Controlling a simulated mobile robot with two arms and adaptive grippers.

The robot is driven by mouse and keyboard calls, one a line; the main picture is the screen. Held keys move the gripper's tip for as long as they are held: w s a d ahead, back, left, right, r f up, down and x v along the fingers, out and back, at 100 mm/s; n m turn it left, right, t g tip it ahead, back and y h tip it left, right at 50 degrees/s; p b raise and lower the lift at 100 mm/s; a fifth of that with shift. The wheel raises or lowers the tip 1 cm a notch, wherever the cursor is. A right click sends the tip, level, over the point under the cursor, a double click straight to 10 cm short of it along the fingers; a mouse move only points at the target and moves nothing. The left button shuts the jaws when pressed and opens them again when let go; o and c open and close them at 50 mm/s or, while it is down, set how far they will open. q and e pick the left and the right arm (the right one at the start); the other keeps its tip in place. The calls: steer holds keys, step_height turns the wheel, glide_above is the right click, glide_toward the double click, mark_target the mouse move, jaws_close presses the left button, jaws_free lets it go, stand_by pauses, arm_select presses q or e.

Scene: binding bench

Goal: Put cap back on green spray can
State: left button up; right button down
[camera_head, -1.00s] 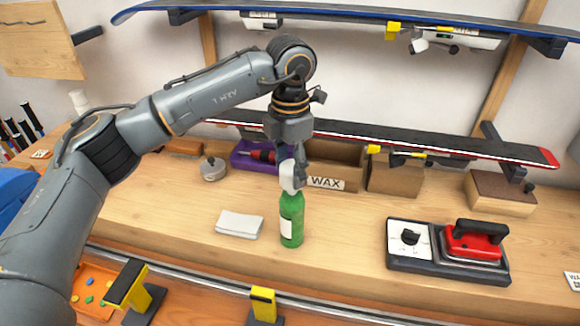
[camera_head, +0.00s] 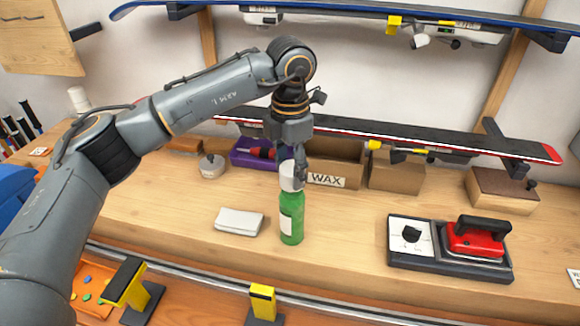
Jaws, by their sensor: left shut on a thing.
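The green spray can (camera_head: 292,219) stands upright on the wooden bench, with a white label on its left side. A white cap (camera_head: 289,176) is at the top of the can. My left gripper (camera_head: 297,174) points down and is shut on the cap. The cap meets or nearly meets the can's top; I cannot tell whether it is seated. The gripper fingers partly hide the cap. My right gripper is not in view.
A folded white cloth (camera_head: 239,222) lies left of the can. A waxing iron (camera_head: 474,238) sits on its base at the right. Behind are a WAX box (camera_head: 334,166), a purple tray (camera_head: 246,155) and a round tin (camera_head: 212,167). A red-edged ski (camera_head: 440,146) hangs above.

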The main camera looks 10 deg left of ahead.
arm_select(q)
steer(key=shift+f+b, duration=0.6)
steer(key=shift+f, duration=0.15)
stand_by(0.5)
steer(key=shift+b, duration=0.35)
steer(key=shift+c, duration=0.2)
stand_by(1.2)
steer(key=shift+f+b, duration=0.45)
steer(key=shift+f, duration=0.1)
stand_by(0.6)
steer(key=o, duration=1.3)
steer(key=shift+c, duration=0.2)
steer(key=shift+r, duration=0.1)
steer(key=shift+r+p, duration=1.65)
steer(key=shift+r, duration=1.3)
